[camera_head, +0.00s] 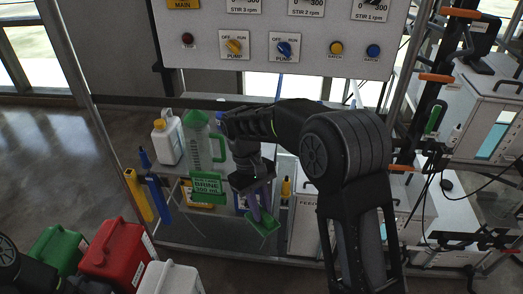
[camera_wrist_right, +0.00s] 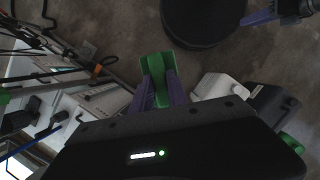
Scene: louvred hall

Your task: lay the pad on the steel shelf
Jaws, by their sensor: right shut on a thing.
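The green pad (camera_head: 264,225) is between the purple fingers of my right gripper (camera_head: 258,200), pointing down. In the right wrist view the pad (camera_wrist_right: 154,78) stands upright between the fingers of the right gripper (camera_wrist_right: 158,88), which are shut on it. The grey steel shelf (camera_head: 222,233) lies low in the rack, and the pad is in front of or above it; I cannot tell the gap. Purple fingers of my left gripper (camera_wrist_right: 258,18) show at the top right of the right wrist view; their opening is unclear.
A white jug (camera_head: 167,140) and a green-marked bottle (camera_head: 203,145) with a brine label (camera_head: 207,187) stand left of my right arm. Yellow and blue bottles (camera_head: 145,197) are at the rack's left. Red (camera_head: 117,250) and green (camera_head: 57,250) canisters stand lower left. A control panel (camera_head: 280,45) hangs above.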

